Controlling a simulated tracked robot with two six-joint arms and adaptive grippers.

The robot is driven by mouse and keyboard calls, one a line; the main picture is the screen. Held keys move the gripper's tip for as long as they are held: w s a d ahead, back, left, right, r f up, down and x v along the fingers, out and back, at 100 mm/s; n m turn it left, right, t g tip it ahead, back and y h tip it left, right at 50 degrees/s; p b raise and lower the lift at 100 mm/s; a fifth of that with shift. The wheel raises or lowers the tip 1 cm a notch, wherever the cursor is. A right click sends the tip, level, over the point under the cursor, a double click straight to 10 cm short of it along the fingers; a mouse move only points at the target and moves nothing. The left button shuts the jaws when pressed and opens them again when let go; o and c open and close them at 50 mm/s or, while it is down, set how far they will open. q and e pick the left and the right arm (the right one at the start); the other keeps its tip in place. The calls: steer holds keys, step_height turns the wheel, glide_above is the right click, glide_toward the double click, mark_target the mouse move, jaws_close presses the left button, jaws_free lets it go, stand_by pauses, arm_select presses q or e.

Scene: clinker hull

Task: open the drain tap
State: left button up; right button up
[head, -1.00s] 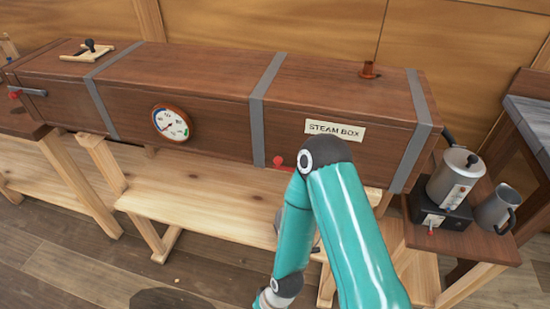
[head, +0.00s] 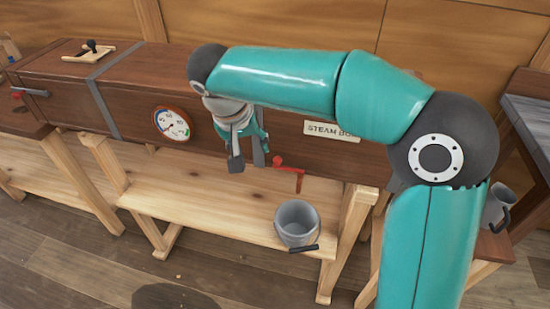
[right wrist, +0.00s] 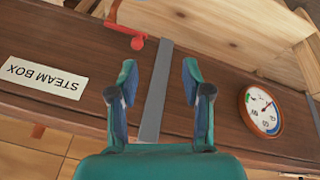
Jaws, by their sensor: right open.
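The drain tap (head: 290,170) is red, with a round knob at one end, low on the front of the brown wooden steam box (head: 60,92). It also shows near the top of the right wrist view (right wrist: 125,31). My right gripper (head: 248,163) is open and empty in front of the box, left of the tap in the head view and apart from it. In the right wrist view its two fingers (right wrist: 158,72) frame a grey strap, with the tap beyond and left of them. My left gripper is not in view.
A grey bucket (head: 297,228) stands on the wooden shelf (head: 215,205) below the tap. A round gauge (head: 172,123) and the STEAM BOX sign (head: 324,131) are on the box front. A jug (head: 497,208) stands at right. My right arm hides the box's right part.

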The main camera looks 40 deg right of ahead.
mark_target(277, 160)
step_height(277, 160, up, 4)
steer(key=s+d+m, duration=0.1)
steer(key=d, duration=0.1)
steer(key=shift+h, duration=0.4)
steer(key=x, duration=1.6)
steer(key=shift+d+f+p, duration=0.1)
steer(key=shift+f+p, duration=0.05)
steer(key=shift+p, duration=0.2)
steer(key=shift+c, duration=0.3)
jaws_close()
